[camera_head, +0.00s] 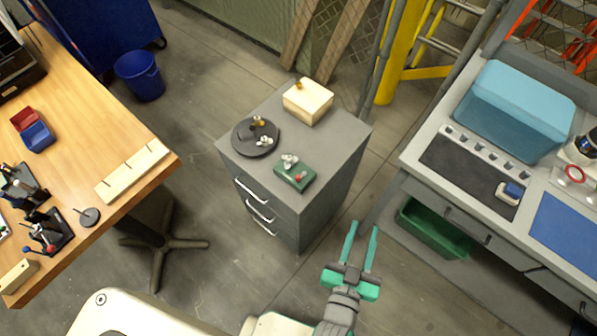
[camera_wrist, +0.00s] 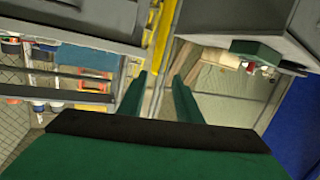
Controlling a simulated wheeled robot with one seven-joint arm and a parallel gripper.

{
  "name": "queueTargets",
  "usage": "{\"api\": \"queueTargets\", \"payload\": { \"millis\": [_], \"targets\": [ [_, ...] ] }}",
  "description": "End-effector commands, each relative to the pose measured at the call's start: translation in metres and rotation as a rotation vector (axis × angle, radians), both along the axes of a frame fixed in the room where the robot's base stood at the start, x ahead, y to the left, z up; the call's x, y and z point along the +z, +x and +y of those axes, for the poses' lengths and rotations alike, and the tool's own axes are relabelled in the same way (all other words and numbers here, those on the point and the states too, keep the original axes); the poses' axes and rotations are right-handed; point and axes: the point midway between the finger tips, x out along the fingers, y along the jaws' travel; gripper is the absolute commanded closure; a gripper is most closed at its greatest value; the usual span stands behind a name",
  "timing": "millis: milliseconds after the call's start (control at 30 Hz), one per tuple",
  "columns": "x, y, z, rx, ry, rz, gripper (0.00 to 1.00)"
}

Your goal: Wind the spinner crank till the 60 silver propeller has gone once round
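A small green box (camera_head: 295,174) sits at the front right of the grey cabinet top. A silver propeller (camera_head: 290,161) shows on its top and a small red knob (camera_head: 301,177), which looks like the crank's, is at its right side. The "60" marking is too small to read. In the wrist view the green box (camera_wrist: 252,52) appears near the upper right, with the red knob (camera_wrist: 265,69) by it. My gripper (camera_head: 363,226) is open and empty, over the floor to the right of the cabinet, apart from the box. Its fingers (camera_wrist: 160,79) are parted in the wrist view.
The cabinet (camera_head: 338,147) also bears a dark round tray (camera_head: 243,146) with small propellers and a cream box (camera_head: 307,102) with a brass piece. A wooden table (camera_head: 102,122) stands left, a grey workbench (camera_head: 418,136) right with a blue tank (camera_head: 515,105).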

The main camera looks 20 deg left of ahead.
Motion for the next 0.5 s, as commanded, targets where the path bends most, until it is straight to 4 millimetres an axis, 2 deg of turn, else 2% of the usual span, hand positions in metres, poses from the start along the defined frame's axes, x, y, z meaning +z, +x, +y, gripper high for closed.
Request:
{"api": "queueTargets", "payload": {
  "millis": [33,200,500],
  "targets": [
    [0.009,0.022,-0.006,-0.012,-0.002,-0.025,0.69],
    [0.038,0.083,-0.032,-0.092,0.018,-0.086,0.69],
    [0.107,0.172,-0.073,-0.291,0.158,-0.218,0.69]
  ]
}}
